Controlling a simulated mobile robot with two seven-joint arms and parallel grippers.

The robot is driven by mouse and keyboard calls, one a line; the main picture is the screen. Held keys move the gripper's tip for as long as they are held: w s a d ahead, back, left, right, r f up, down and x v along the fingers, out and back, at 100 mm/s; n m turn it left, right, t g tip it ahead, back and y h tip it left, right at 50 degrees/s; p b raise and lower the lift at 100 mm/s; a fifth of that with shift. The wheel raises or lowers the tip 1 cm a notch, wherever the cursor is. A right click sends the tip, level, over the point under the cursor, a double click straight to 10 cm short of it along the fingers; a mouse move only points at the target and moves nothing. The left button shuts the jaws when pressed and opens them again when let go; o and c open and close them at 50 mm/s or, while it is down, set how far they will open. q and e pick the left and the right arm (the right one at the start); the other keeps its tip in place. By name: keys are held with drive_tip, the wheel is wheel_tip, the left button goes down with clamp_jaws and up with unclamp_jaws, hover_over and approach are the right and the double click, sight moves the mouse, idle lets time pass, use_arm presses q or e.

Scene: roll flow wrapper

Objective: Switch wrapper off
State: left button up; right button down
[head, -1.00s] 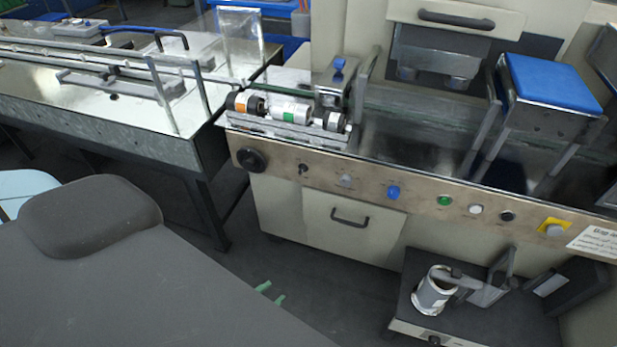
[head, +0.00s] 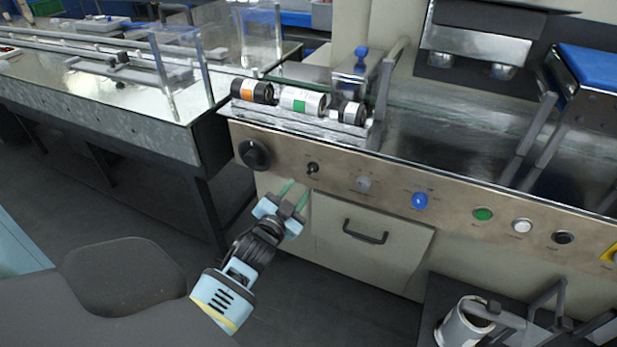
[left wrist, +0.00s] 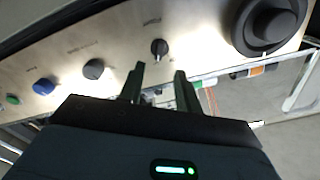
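The wrapper's metal control panel (head: 330,180) runs along the machine's front. It carries a large black rotary knob (head: 253,154), a small black switch (head: 312,168), a grey knob (head: 362,183), a blue button (head: 420,200), a green button (head: 483,214), a white button (head: 522,226) and a black button (head: 563,238). My left gripper (head: 294,194) is open and empty, just below the panel near the small switch. In the left wrist view its two fingers (left wrist: 160,84) stand apart, with the small switch (left wrist: 160,48) beyond them and the large knob (left wrist: 268,24) to the right. My right gripper is out of view.
A drawer front with a dark handle (head: 366,231) lies below the panel. Rollers (head: 300,101) sit above the panel's left end. A metal conveyor table (head: 100,105) stands at left. A white cylindrical container (head: 463,325) stands low at right. Floor shows between table and machine.

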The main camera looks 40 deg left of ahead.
sight(310, 172)
use_arm(q)
drive_tip(key=shift+b+x, duration=0.45)
drive_tip(key=shift+x, duration=3.35)
drive_tip(key=shift+c, duration=0.4)
clamp_jaws()
